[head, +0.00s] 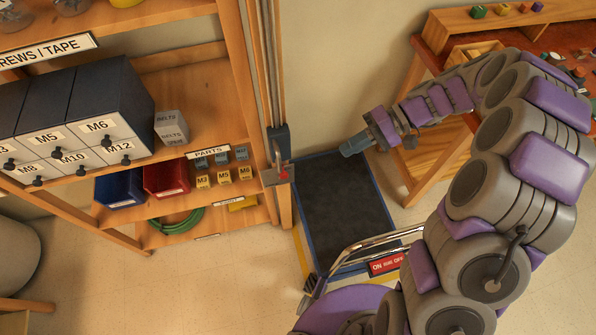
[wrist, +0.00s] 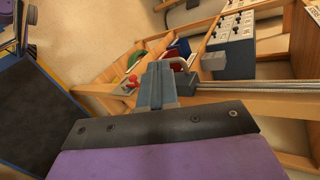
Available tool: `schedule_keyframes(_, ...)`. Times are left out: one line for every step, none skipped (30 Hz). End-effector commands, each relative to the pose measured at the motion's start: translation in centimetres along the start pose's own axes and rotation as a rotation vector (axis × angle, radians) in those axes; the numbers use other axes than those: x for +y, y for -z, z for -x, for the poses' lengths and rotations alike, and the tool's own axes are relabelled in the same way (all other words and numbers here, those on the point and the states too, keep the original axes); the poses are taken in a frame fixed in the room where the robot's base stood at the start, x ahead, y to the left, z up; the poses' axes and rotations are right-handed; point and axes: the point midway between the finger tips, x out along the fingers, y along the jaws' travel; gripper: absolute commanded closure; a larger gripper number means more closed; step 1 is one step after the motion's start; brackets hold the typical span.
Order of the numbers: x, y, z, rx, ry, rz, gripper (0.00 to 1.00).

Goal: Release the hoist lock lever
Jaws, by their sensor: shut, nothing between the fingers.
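The hoist lock lever (head: 283,172) sits on a dark grey block on the upright post at the shelf's right end, with a red part at its lower end. In the wrist view the grey lock block (wrist: 187,83) shows just right of my fingers, with a bright metal loop above it and a red part to the left. My fingers partly cover the lever there. My gripper (head: 346,150) is shut and empty, right of the lever and apart from it in the head view. It also shows in the wrist view (wrist: 157,68). I cannot tell the lever's position.
A dark platform with blue edges (head: 345,205) lies beneath my gripper. Metal rails (head: 268,70) run up the post. The wooden shelf (head: 190,90) holds drawers (head: 60,135) and bins. A chrome handle (head: 365,243) and a red ON/OFF sign (head: 386,264) stand in front. A workbench (head: 440,30) is at right.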

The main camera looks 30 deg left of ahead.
Motion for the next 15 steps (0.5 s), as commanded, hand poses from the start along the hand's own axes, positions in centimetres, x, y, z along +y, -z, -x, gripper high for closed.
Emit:
schedule_keyframes(0.6, 1.0, -0.3, -0.001, 0.025, 0.006, 1.0)
schedule_keyframes(1.0, 1.6, -0.5, 0.0, 0.041, 0.013, 1.0)
schedule_keyframes(1.4, 2.4, -0.6, 0.004, 0.06, 0.022, 1.0)
schedule_keyframes(1.8, 3.0, -0.7, 0.007, 0.074, 0.03, 1.0)
schedule_keyframes(2.1, 3.5, -0.9, 0.009, 0.09, 0.035, 1.0)
schedule_keyframes(2.7, 4.1, -1.2, 0.011, 0.111, 0.043, 1.0)
schedule_keyframes(3.0, 4.7, -1.4, 0.013, 0.125, 0.049, 1.0)
schedule_keyframes(3.4, 5.2, -1.5, 0.017, 0.139, 0.057, 1.0)
schedule_keyframes(4.0, 5.8, -1.8, 0.021, 0.157, 0.065, 1.0)
schedule_keyframes(4.5, 6.3, -1.9, 0.025, 0.171, 0.071, 1.0)
schedule_keyframes(4.9, 6.7, -2.1, 0.029, 0.184, 0.078, 1.0)
schedule_keyframes(5.6, 7.3, -2.4, 0.033, 0.201, 0.084, 1.0)
schedule_keyframes(6.1, 7.7, -2.7, 0.038, 0.213, 0.09, 1.0)
schedule_keyframes(6.6, 8.2, -2.8, 0.043, 0.222, 0.097, 1.0)
schedule_keyframes(7.3, 8.8, -3.1, 0.05, 0.236, 0.106, 1.0)
